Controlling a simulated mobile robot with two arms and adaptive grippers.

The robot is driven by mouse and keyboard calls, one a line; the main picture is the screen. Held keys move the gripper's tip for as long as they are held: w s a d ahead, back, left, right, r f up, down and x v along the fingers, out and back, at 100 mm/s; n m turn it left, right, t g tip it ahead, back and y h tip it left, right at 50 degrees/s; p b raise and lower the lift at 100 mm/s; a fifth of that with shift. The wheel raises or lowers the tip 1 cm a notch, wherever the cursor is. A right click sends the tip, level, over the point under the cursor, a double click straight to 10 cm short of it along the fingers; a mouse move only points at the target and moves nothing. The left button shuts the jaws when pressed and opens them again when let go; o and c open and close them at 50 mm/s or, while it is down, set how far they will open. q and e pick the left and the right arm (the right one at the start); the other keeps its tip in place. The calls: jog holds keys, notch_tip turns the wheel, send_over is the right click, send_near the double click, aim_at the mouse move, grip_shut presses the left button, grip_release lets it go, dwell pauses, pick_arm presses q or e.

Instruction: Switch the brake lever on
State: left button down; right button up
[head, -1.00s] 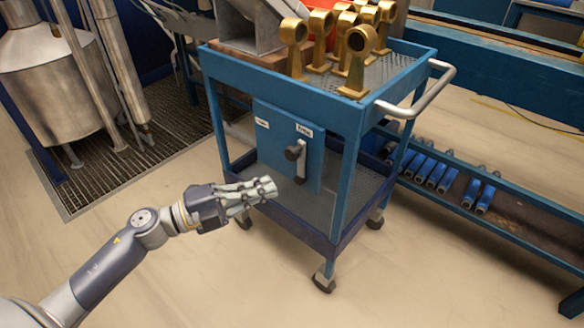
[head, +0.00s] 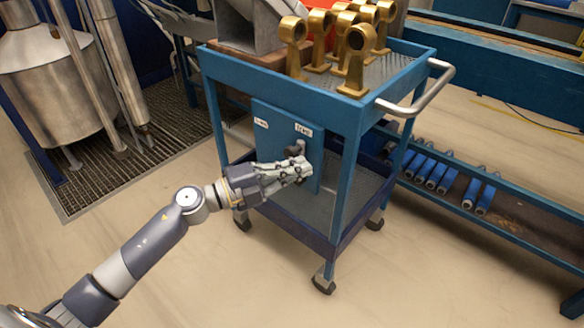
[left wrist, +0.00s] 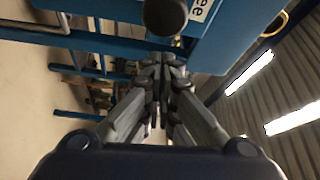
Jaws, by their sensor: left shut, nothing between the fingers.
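The brake lever (head: 293,151) is on a blue panel (head: 275,130) on the front of the blue cart. Its dark pivot end shows just above my left gripper; the rest of the lever is hidden behind the fingers. My left gripper (head: 304,168) is shut and empty, its fingertips in front of the panel just below the pivot. In the left wrist view a dark round knob (left wrist: 165,15), apparently part of the lever, lies just beyond the closed fingertips (left wrist: 163,62). I cannot tell whether they touch it. My right gripper is out of view.
Two white labels (head: 261,123) are on the panel. The blue cart (head: 345,125) carries several brass parts (head: 356,58) on top and has a metal handle (head: 425,95). Its lower tray rim (head: 290,228) lies below my gripper. Open floor (head: 190,265) is in front.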

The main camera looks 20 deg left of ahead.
pick_arm(q)
jog(key=shift+w+a+f, duration=0.15)
jog(key=shift+w+a, duration=0.2)
jog(key=shift+a, duration=0.3)
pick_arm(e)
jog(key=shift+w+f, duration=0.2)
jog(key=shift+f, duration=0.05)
pick_arm(q)
jog(key=shift+a, duration=0.1)
jog(key=shift+w+a+n, duration=0.15)
jog(key=shift+a+n, duration=0.2)
jog(key=shift+n, duration=0.05)
jog(key=shift+a+t, duration=0.15)
jog(key=shift+t, duration=0.15)
jog(key=w+a+f+n+t+y, duration=0.2)
jog(key=a+n+t, duration=0.4)
jog(key=a+n, duration=0.4)
jog(key=w+f+n, duration=0.1)
jog(key=w+n, duration=0.1)
jog(key=n, duration=0.3)
jog(key=shift+a+f+t, duration=0.15)
jog(key=shift+a+t, duration=0.05)
jog(key=shift+t, duration=0.1)
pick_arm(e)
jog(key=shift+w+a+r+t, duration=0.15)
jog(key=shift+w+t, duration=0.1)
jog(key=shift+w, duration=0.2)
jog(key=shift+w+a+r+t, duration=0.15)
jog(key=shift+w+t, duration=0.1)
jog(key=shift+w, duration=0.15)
